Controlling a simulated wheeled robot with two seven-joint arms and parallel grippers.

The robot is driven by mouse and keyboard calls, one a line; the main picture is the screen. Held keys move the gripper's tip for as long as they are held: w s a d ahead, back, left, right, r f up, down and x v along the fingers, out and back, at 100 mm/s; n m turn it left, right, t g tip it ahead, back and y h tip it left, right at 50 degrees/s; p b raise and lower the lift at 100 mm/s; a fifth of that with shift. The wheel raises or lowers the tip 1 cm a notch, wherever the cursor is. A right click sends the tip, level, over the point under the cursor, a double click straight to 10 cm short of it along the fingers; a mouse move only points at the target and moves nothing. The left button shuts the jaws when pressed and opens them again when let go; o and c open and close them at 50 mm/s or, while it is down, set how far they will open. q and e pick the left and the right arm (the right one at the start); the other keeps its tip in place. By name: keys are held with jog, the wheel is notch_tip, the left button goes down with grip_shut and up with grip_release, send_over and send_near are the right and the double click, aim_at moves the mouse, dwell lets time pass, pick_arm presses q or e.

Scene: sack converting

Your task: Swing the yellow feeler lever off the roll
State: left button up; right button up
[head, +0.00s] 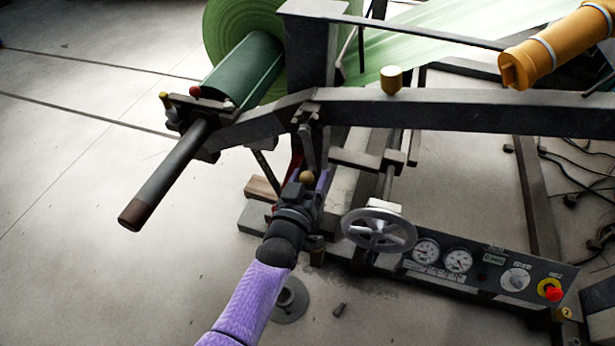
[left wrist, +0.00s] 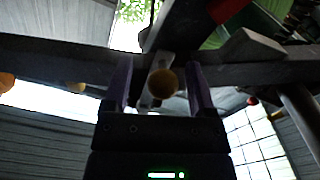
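A lever with a dull yellow ball knob (head: 306,176) hangs below the dark frame beam, under the green roll (head: 222,32). I cannot tell whether any part of this lever touches the roll. My left gripper (head: 308,184) is at the knob, reaching up from below. In the left wrist view the knob (left wrist: 162,83) sits between the two purple fingers of the gripper (left wrist: 159,72), with a gap on each side. The fingers are open. The lever's upper end is partly hidden by the beam. My right gripper is not in view.
The dark beam (head: 430,110) crosses just above the gripper and carries a yellow cap (head: 391,79). A handwheel (head: 379,231) and gauge panel (head: 485,268) stand to the right. A shaft (head: 165,182) juts out left. Floor at left is clear.

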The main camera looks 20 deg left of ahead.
pick_arm(q)
jog(key=shift+s, duration=0.15)
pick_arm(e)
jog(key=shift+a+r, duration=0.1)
pick_arm(q)
jog(key=s+p, duration=0.5)
jog(key=s, duration=0.4)
jog(key=shift+s+a, duration=0.15)
jog(key=shift+s, duration=0.2)
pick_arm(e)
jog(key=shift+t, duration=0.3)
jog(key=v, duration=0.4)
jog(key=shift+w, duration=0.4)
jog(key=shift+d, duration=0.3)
pick_arm(q)
jog(key=shift+s, duration=0.1)
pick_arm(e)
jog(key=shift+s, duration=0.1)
